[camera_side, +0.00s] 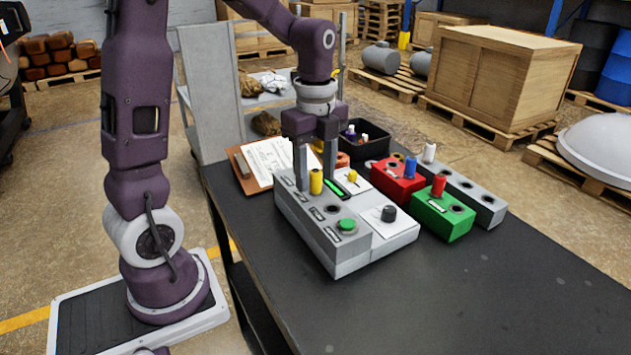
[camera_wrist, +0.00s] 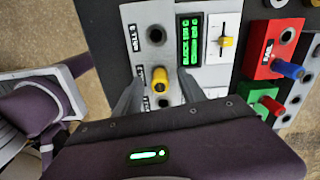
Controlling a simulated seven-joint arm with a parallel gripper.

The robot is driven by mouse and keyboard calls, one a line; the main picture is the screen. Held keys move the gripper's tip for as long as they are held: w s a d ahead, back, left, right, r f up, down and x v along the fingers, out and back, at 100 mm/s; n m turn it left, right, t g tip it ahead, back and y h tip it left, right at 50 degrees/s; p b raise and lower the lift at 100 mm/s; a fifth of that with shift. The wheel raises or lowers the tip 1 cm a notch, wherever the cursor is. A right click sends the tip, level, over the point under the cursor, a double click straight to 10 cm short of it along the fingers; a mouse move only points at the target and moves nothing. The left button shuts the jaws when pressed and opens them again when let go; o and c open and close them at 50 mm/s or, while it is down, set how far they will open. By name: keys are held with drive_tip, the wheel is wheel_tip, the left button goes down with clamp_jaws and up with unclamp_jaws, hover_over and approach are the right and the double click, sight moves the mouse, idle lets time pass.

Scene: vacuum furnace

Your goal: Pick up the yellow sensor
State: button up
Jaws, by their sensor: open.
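The yellow sensor (camera_side: 316,181) is a small upright cylinder standing in a hole of the grey control box (camera_side: 342,266). It also shows in the wrist view (camera_wrist: 159,79). My gripper (camera_side: 316,188) is open, pointing down over the box, with one finger on each side of the sensor. In the wrist view the gripper (camera_wrist: 157,86) has its two dark fingers apart, with the sensor between them and a gap on both sides. I cannot tell whether a finger touches the box top.
The box carries a green display (camera_wrist: 190,40), a yellow slider (camera_side: 352,176), a green button (camera_side: 347,225) and a black knob (camera_side: 389,213). A red block (camera_side: 398,187), a green block (camera_side: 443,222) and a grey holder (camera_side: 484,201) stand to the right. The front right table (camera_side: 520,290) is clear.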

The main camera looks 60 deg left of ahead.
drive_tip(key=shift+f, duration=0.4)
clamp_jaws()
